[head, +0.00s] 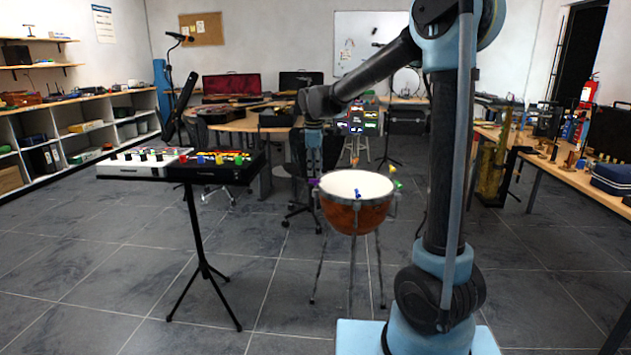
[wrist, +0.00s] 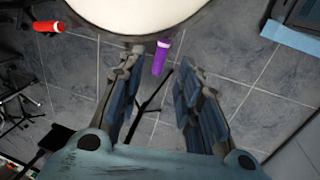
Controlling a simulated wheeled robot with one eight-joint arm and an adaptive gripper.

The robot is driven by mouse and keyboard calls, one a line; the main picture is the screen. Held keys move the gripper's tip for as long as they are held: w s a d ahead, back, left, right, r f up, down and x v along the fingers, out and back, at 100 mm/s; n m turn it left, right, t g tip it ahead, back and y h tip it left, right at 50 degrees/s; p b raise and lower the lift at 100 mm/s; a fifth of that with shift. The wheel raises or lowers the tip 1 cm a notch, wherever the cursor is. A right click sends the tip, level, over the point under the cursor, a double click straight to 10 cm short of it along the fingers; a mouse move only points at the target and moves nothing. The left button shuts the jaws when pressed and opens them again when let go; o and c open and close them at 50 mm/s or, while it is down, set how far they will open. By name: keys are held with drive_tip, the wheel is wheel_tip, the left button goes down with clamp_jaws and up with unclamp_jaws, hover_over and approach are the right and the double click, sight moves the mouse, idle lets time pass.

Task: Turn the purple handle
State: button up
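The purple handle (wrist: 161,57) sticks out from the rim of the kettle drum (wrist: 140,12) in the wrist view. It lies between the fingertips of my gripper (wrist: 160,64), with clear space on both sides, and the fingers are open. In the head view the drum (head: 356,216) stands on thin legs, and the purple handle (head: 314,181) shows as a small spot at its left rim. My gripper (head: 313,168) hangs down beside that left rim. Whether the fingers touch the handle cannot be told from the head view.
A red handle (wrist: 48,27) is on the rim in the wrist view. A blue handle (head: 357,193) and a green handle (head: 397,184) are on the rim in the head view. A stand with mixers (head: 215,174) is left of the drum. The floor in front is clear.

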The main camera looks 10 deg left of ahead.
sight(315, 184)
drive_tip(key=shift+w+f, duration=0.2)
drive_tip(key=shift+f, duration=0.7)
drive_tip(key=shift+w+f, duration=0.2)
drive_tip(key=shift+f, duration=0.75)
drive_tip(key=shift+w+f, duration=0.2)
drive_tip(key=shift+f, duration=0.7)
clamp_jaws()
